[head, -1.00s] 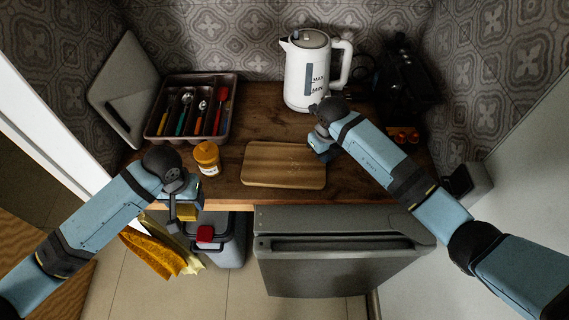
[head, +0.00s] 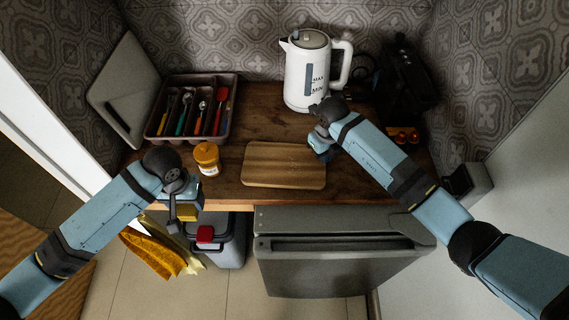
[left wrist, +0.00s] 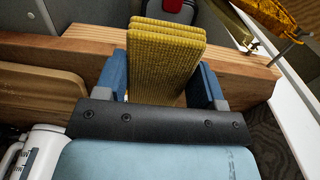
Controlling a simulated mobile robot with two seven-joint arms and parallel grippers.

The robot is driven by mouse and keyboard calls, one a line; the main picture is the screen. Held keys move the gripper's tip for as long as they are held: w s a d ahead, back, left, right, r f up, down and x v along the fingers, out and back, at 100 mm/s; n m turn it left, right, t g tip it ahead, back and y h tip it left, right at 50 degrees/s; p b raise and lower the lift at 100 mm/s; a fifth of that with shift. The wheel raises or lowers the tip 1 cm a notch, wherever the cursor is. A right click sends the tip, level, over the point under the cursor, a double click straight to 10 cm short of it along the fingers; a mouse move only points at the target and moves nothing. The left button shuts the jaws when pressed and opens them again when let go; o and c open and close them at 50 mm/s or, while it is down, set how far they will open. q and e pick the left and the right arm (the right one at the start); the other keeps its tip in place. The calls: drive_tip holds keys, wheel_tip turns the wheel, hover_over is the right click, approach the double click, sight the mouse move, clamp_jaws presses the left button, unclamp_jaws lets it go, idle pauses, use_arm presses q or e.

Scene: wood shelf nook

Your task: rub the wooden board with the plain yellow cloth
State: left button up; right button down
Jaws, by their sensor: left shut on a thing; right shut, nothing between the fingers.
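The wooden board (head: 284,165) lies flat on the counter near its front edge; part of it shows at the left of the left wrist view (left wrist: 38,95). My left gripper (head: 188,203) is at the counter's front edge, left of the board and apart from it. It is shut on the folded plain yellow cloth (left wrist: 165,60), which stands out between the blue fingers. A bit of this cloth shows below the gripper in the head view (head: 187,213). My right gripper (head: 322,150) is shut and empty by the board's upper right corner; its fingertips are partly hidden.
A yellow-lidded jar (head: 207,158) stands between my left gripper and the utensil tray (head: 160,134). A white kettle (head: 300,80) stands behind the board. A patterned orange-yellow cloth (head: 150,255) and a pale yellow one hang below the counter, beside a bin (head: 232,250).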

use_arm(q)
drive_tip(key=shift+f+b, duration=0.7)
use_arm(e)
drive_tip(key=shift+f, duration=0.95)
use_arm(q)
drive_tip(key=shift+r, duration=0.1)
use_arm(e)
drive_tip(key=shift+r, duration=0.1)
use_arm(q)
drive_tip(key=shift+r+p, duration=2.05)
drive_tip(key=shift+p, duration=0.05)
use_arm(e)
drive_tip(key=shift+r, duration=2.95)
